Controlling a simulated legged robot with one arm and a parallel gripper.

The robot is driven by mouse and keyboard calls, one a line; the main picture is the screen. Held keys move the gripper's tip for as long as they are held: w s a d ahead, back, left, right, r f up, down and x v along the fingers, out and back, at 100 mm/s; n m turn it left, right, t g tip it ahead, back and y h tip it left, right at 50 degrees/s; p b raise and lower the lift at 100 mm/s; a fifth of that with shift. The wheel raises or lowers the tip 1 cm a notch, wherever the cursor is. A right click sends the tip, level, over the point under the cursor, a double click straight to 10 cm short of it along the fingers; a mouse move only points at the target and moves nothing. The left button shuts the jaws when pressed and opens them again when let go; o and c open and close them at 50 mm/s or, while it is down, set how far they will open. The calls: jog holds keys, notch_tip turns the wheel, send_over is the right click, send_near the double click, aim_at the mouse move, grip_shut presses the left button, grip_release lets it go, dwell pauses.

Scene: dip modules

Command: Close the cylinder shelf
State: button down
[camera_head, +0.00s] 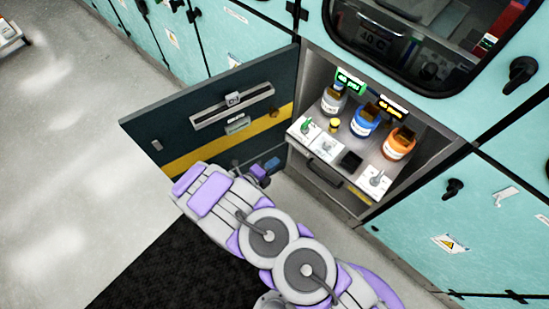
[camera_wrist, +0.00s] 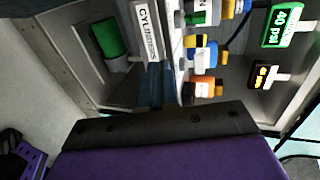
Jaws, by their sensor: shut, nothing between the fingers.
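The cylinder shelf (camera_head: 345,180) is a grey pull-out shelf low in the open cabinet. It carries a silver cylinder (camera_head: 333,100), a blue cylinder (camera_head: 365,121) and an orange cylinder (camera_head: 398,144). Its front has a dark handle. In the wrist view, a white "CYLINDERS" label (camera_wrist: 150,30) shows at the shelf's front, in a sideways picture. My gripper (camera_head: 262,170) is shut and empty, low in front of the shelf's left end, beside the open door. In the wrist view its dark fingers (camera_wrist: 155,85) point toward the label; I cannot tell whether they touch the shelf.
The dark cabinet door (camera_head: 215,110) with a yellow stripe stands wide open at the left. Green and yellow displays (camera_head: 350,81) stand behind the cylinders. Small items lie on the shelf's front. Teal cabinets flank the opening. Grey floor (camera_head: 75,160) is clear at the left.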

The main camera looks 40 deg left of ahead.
aim_at(320, 120)
jog(key=b+x, duration=0.1)
jog(key=x, duration=0.4)
jog(key=b+x, duration=0.2)
jog(key=x, duration=0.3)
jog(key=shift+w+a, duration=0.2)
jog(key=shift+w, duration=0.2)
jog(key=shift+w+d+r, duration=0.2)
jog(key=shift+w, duration=0.35)
jog(key=shift+d+r, duration=0.15)
jog(key=shift+d, duration=0.2)
jog(key=shift+w+a, duration=0.2)
jog(key=shift+a, duration=0.1)
jog(key=shift+w, duration=0.25)
jog(key=w+p, duration=0.1)
jog(key=w, duration=0.4)
jog(key=w+d+p, duration=0.1)
jog(key=w, duration=0.4)
jog(key=w+p, duration=0.1)
jog(key=w, duration=0.5)
jog(key=shift+d+p, duration=0.2)
jog(key=shift+p, duration=0.1)
